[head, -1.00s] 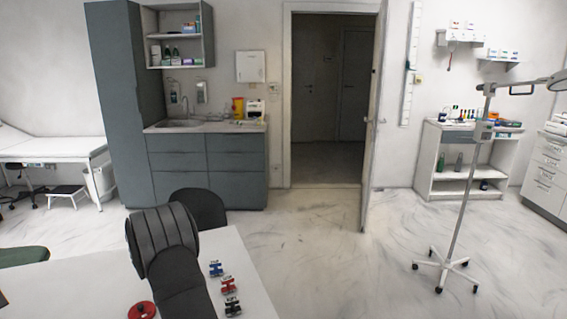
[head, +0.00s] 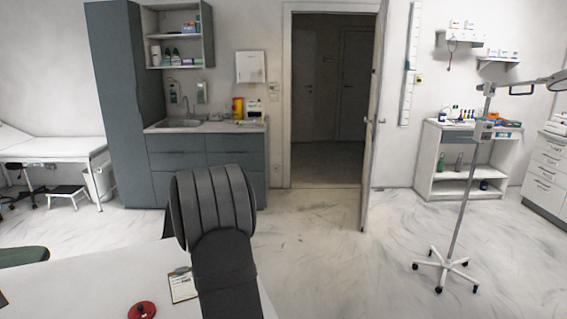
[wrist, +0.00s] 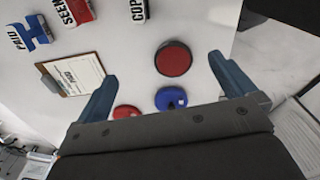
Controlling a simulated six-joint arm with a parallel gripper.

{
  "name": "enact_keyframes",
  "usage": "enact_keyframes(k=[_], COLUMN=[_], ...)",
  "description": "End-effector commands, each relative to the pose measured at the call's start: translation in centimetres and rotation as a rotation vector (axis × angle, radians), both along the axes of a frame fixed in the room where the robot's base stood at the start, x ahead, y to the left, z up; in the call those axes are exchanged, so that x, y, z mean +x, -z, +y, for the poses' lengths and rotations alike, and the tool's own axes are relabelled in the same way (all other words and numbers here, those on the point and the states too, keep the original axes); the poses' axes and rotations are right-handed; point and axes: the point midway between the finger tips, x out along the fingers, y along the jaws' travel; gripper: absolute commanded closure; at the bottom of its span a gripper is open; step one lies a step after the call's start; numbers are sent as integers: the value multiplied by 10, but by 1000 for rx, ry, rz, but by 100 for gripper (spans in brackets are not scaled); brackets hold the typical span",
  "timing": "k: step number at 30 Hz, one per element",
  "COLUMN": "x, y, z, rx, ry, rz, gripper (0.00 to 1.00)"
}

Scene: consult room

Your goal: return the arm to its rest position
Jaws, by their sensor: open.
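My gripper (wrist: 163,68) shows in the wrist view with its two blue fingers spread apart and nothing between them. It is above the white table (wrist: 190,25). In the head view my dark arm covers part of the table, and the gripper itself cannot be made out.
On the table are a blue PAID stamp (wrist: 30,33), a red SEEN stamp (wrist: 74,11), a black COPY stamp (wrist: 137,10), and a clipboard (head: 183,285). Round pads, dark red (wrist: 174,58), blue (wrist: 171,98) and red (wrist: 126,111), lie near the fingers.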

Motion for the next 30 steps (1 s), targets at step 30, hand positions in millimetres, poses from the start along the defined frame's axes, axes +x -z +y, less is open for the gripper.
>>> enact_keyframes(k=[30], x=[-44], y=[55], z=[12], rx=[-1], ry=[136], rz=[2], gripper=[0])
